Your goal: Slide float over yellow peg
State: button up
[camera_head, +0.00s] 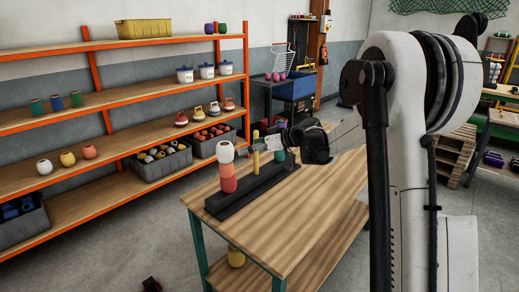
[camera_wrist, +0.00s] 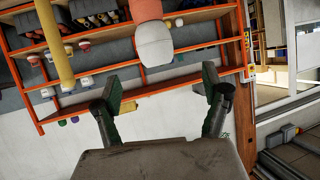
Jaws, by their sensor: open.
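A black base (camera_head: 250,190) on the wooden table carries upright pegs. The bare yellow peg (camera_head: 256,155) stands in its middle and also shows at left in the wrist view (camera_wrist: 56,45). At the base's left end a white float (camera_head: 225,151) tops a stack with an orange float (camera_head: 226,170) and a red one (camera_head: 228,185). My gripper (camera_head: 280,140) is at the height of the peg tops, near the yellow peg. In the wrist view my gripper (camera_wrist: 161,86) is open and empty, with the white float (camera_wrist: 154,45) beyond the fingertips.
A green peg (camera_head: 279,156) stands right of the yellow one, partly behind my gripper. The table's right half (camera_head: 320,185) is clear. An orange-framed rack (camera_head: 120,95) with floats and bins stands behind at left.

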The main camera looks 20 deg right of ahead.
aim_at(224, 152)
jog(key=x, duration=0.9)
jog(key=d+x, duration=0.1)
jog(key=x, duration=0.3)
jog(key=shift+w+a+f, duration=0.25)
jog(key=shift+w+a, duration=0.05)
jog(key=shift+w, duration=0.3)
jog(key=c, duration=1.4)
jog(key=shift+o, duration=0.2)
jog(key=shift+r+p, duration=1.95)
jog(key=shift+r, duration=2.8)
